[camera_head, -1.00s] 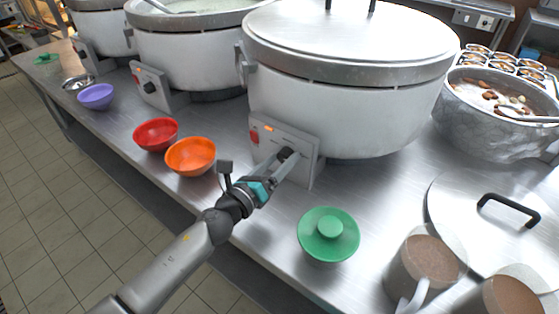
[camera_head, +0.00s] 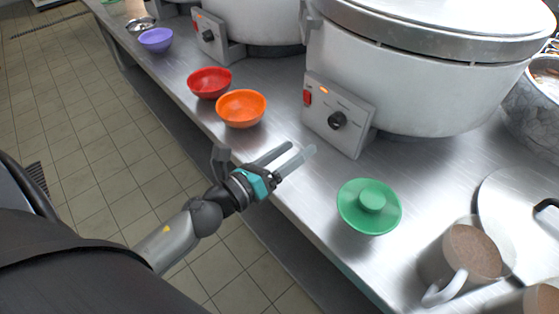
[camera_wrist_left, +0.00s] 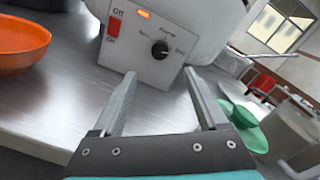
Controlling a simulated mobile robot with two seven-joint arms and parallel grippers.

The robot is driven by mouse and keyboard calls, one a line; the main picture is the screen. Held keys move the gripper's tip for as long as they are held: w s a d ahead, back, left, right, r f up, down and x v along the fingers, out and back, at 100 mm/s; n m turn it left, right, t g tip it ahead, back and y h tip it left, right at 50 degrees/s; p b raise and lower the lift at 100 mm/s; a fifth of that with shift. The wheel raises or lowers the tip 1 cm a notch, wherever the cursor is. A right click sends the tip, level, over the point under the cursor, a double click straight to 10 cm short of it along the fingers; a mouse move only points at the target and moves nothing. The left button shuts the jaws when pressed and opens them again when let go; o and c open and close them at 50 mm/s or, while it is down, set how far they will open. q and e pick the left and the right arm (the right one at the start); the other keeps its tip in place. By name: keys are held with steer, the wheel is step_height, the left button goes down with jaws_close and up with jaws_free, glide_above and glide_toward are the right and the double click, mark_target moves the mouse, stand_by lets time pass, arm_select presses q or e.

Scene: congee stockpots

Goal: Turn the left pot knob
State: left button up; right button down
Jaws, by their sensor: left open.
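The nearest large white pot (camera_head: 410,85) has a grey control panel (camera_head: 352,137) at its front, with a black round knob (camera_head: 337,120), a red switch and a lit orange lamp. The knob also shows in the left wrist view (camera_wrist_left: 160,50), beyond my fingers, with printed labels around it. My left gripper (camera_head: 302,148) is open and empty, in front of and below the panel, apart from the knob. In the left wrist view its two fingers (camera_wrist_left: 159,74) frame the panel. A second pot (camera_head: 260,22) farther left has its own black knob (camera_head: 208,36). My right gripper is not in view.
An orange bowl (camera_head: 241,108), a red bowl (camera_head: 209,83) and a purple bowl (camera_head: 156,39) stand along the counter edge to the left. A green lidded dish (camera_head: 369,207) is right of my gripper. A brown-filled jug (camera_head: 470,252) and a large lid (camera_head: 510,205) lie farther right.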

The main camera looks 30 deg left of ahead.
arm_select(q)
steer(key=shift+v, duration=1.75)
